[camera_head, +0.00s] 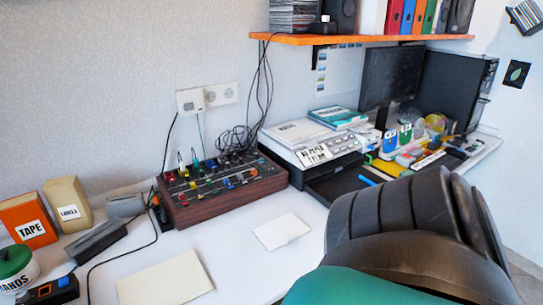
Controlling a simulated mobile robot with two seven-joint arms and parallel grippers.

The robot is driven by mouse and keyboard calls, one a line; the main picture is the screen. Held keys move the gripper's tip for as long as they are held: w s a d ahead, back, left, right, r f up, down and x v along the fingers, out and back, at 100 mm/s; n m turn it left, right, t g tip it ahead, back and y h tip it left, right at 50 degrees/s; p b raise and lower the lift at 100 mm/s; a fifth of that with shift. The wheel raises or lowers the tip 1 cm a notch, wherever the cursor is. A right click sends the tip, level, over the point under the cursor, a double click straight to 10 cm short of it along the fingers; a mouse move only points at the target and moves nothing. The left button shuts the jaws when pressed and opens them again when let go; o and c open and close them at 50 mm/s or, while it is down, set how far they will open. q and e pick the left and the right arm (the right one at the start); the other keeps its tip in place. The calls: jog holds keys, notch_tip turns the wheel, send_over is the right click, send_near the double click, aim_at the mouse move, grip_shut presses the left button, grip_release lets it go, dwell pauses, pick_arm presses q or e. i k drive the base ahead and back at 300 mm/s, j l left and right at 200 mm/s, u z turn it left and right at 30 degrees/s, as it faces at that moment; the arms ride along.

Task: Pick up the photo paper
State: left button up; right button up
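I cannot tell for certain which item is the photo paper. A small white sheet or flat pack (282,231) lies on the white desk, in front of the printer. A larger cream sheet or flat pack (164,280) lies nearer, at the desk's front left. A white pack with small print (300,131) lies on top of the printer (325,152), beside a teal box or book (338,117). Neither of my grippers shows in the head view.
A large dark ribbed shape with teal below (410,222), perhaps a chair, blocks the front right. A knobbed mixer (222,192) stands against the wall. An orange shelf (362,39) hangs above the desk. Boxes and cables crowd the left. Bare desk (225,235) lies between the two sheets.

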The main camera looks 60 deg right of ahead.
aim_at(283, 231)
jog(key=z, duration=2.15)
jog(key=i+l+u, duration=0.15)
jog(key=l, duration=0.35)
jog(key=i+l+u, duration=0.15)
jog(key=l, duration=0.35)
jog(key=i+l+u, duration=0.15)
jog(key=l, duration=0.4)
jog(key=l+u, duration=0.2)
jog(key=l, duration=0.35)
